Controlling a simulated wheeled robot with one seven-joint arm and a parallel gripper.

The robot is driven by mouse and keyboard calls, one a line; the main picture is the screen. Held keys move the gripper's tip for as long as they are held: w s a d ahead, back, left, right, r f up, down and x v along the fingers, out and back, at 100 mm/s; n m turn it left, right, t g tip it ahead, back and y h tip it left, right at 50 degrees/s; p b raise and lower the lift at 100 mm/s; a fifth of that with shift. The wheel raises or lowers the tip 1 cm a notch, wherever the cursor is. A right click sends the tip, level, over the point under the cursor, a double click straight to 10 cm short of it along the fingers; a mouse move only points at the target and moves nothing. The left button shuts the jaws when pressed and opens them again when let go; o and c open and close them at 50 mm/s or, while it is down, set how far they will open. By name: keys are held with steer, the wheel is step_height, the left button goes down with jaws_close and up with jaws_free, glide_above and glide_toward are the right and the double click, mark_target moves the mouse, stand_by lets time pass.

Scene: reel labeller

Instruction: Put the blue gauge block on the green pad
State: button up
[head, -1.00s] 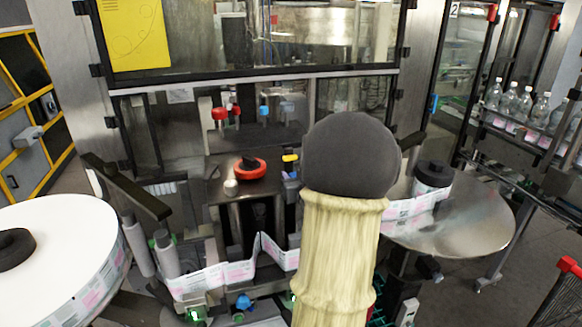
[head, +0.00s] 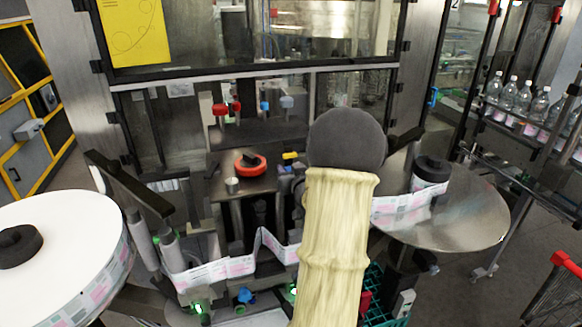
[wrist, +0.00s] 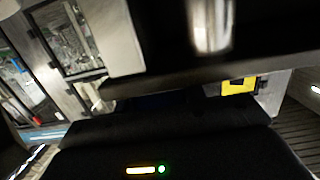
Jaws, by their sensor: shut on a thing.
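My gripper (wrist: 150,145) shows in the wrist view as a black housing with a lit strip and a green light. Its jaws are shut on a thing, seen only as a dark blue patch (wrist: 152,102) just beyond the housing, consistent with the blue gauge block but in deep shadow. In the head view my pale sleeved arm with its dark round joint fills the middle right and hides the gripper and what lies behind it. I cannot make out the green pad in either view.
A small machine table (head: 262,184) carries a red-orange ring (head: 250,164), a small metal cup (head: 232,185) and a yellow piece (head: 290,155). A white label reel (head: 70,240) stands left, a metal disc (head: 465,215) right. A dark bar (wrist: 190,78) crosses close above my gripper.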

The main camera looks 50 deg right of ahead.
steer(key=shift+f, duration=0.2)
steer(key=o, duration=1)
steer(key=shift+r, duration=0.1)
steer(key=shift+c, duration=0.2)
steer(key=shift+s+r, duration=0.1)
steer(key=shift+r, duration=0.05)
steer(key=shift+s+a+b, duration=0.2)
steer(key=shift+s+b, duration=0.1)
steer(key=b+v, duration=0.3)
steer(key=v, duration=0.8)
steer(key=shift+b, duration=0.35)
steer(key=shift+a, duration=0.1)
